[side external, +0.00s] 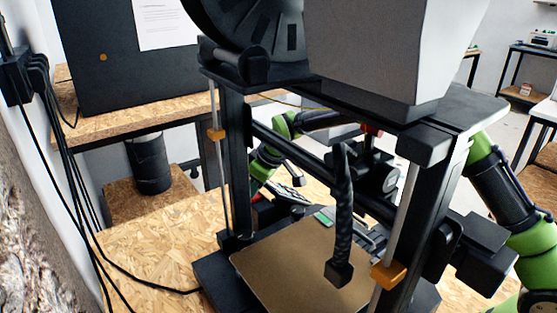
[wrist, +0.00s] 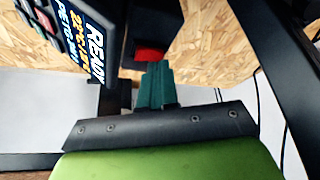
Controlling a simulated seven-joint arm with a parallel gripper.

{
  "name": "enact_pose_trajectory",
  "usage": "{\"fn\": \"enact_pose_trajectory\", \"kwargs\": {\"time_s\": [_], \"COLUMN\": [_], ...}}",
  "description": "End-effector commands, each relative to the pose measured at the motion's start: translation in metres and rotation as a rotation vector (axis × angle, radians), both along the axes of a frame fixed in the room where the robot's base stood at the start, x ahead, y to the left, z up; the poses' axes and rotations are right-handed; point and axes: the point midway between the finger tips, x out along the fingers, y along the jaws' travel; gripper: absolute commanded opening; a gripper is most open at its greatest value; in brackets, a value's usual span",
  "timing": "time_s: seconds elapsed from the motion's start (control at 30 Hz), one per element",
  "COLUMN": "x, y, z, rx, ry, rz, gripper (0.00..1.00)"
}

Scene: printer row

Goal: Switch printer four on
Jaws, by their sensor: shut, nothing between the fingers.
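In the wrist view a red switch (wrist: 150,54) sits on a black housing. My gripper (wrist: 157,66) has its teal fingers together, with the tips at the lower edge of the switch; I cannot tell whether they touch it. Beside it is a lit display (wrist: 82,40) reading READY and 22°C, with keys at its upper left. In the side view a black-framed printer (side external: 237,160) fills the middle, with a tan bed (side external: 300,268). My green and black arm passes behind its frame, and my fingertips cannot be made out there. No printer number is readable.
The printer's uprights and crossbar stand close around my arm. A black twisted cable (side external: 343,205) hangs over the bed. A black spool (side external: 250,35) and a grey box (side external: 385,50) are on top. A black panel with a paper (side external: 165,22) stands at the left. Cables run down the left wall.

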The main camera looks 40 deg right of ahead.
Motion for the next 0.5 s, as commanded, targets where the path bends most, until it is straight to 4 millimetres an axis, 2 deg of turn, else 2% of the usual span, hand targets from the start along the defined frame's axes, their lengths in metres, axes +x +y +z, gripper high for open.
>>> {"fn": "enact_pose_trajectory", "kwargs": {"time_s": [0.23,0.5], "x": [0.0,0.001], "y": [0.0,0.0], "z": [0.0,0.022], "rx": [0.001,0.0], "ry": [-0.001,-0.003], "rz": [0.0,0.0], "gripper": [0.0,0.0]}}
